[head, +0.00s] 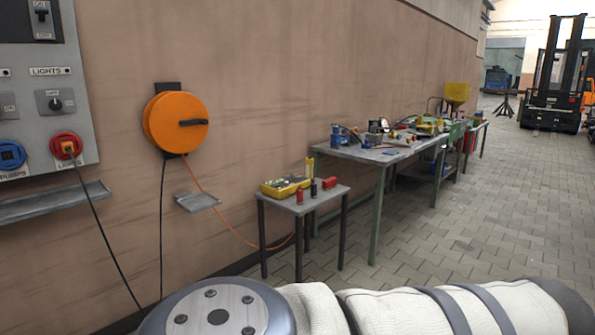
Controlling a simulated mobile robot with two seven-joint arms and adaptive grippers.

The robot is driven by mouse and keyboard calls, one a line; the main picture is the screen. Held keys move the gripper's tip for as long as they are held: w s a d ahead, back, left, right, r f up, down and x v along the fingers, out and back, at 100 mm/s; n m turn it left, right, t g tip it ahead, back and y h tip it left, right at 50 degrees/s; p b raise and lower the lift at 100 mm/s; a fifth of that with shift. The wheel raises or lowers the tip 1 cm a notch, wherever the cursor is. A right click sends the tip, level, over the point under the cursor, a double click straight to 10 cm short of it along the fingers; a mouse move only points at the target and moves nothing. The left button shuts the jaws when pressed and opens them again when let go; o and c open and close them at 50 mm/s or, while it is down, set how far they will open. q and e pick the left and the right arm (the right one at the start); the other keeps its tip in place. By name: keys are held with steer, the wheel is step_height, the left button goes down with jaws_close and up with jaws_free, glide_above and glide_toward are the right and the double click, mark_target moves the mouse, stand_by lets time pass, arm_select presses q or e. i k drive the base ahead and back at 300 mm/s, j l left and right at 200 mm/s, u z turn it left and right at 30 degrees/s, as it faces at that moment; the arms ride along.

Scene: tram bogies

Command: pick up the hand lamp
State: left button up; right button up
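I cannot make out a hand lamp for certain. A small grey table (322,197) by the wall bears a yellow case (285,187) with a grey panel, a red cylinder (300,196), a dark cylinder (313,189), a small red box (329,183) and a slim yellow upright thing (309,167). Any of these may be or hide the lamp; they are too small to tell. Neither of my grippers is in view. One of my arms, wrapped in pale cloth with grey bands, lies across the bottom edge, well short of the table.
An orange cable reel (175,122) hangs on the wall above a small empty shelf (197,202). A grey switch panel (45,90) is at left. A long cluttered workbench (360,153) stands behind the small table. A forklift (553,85) is far right. Paved floor (500,190) is clear at right.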

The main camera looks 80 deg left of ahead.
mark_target(310, 162)
steer(key=u, duration=2.55)
